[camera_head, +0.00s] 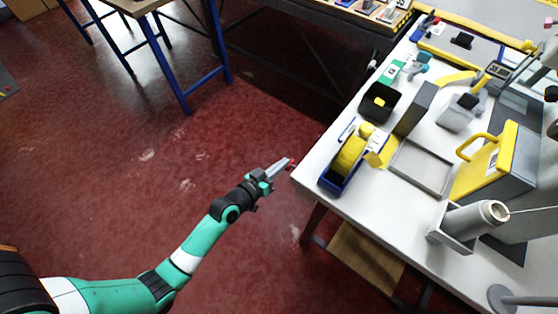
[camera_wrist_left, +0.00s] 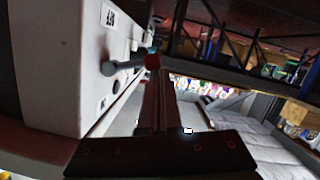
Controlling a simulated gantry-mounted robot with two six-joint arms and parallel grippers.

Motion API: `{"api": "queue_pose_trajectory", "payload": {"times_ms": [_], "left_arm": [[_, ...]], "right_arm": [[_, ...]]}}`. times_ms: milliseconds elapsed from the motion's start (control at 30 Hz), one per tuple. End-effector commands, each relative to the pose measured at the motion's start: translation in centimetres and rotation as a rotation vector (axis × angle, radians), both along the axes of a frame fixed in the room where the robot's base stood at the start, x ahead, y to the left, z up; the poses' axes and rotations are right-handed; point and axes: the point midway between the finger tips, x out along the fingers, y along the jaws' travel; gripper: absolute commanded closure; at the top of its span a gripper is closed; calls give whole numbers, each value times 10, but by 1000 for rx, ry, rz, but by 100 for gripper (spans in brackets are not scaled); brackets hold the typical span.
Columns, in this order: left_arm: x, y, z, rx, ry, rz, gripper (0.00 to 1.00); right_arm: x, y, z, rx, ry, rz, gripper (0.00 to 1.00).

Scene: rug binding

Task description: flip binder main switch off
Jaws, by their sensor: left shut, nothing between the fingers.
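My left gripper (camera_head: 281,167) is shut and empty, just off the left edge of the white worktable (camera_head: 330,198) in the head view. A small red tip (camera_head: 292,163) shows right at its fingertips. In the left wrist view, a dark lever with a red knob (camera_wrist_left: 152,62) sticks out from a pale panel (camera_wrist_left: 60,60); it looks like the main switch. The shut fingers of my left gripper (camera_wrist_left: 157,88) reach up to the knob. I cannot tell if they touch it. The lever's base is small in the view. My right gripper is not in view.
On the table are a blue dispenser with a yellow roll (camera_head: 348,157), a black bin (camera_head: 380,102), a grey tray (camera_head: 420,167), a yellow-fronted machine (camera_head: 483,162) and a thread cone (camera_head: 475,217). A blue-legged bench (camera_head: 180,65) stands behind. The red floor left of the table is clear.

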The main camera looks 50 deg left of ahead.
Motion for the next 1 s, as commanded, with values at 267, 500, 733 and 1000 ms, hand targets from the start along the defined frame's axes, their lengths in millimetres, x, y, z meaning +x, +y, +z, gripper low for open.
{"api": "queue_pose_trajectory", "payload": {"times_ms": [267, 500, 733, 1000], "left_arm": [[2, -3, -7, 1, 0, -5, 100], [2, -3, -7, 1, 0, -5, 100], [2, -3, -7, 1, 0, -4, 100], [-4, -6, -4, 2, 0, -10, 100]], "right_arm": [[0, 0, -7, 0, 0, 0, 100], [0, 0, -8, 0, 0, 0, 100], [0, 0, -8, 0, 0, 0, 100], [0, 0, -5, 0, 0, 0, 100]]}}
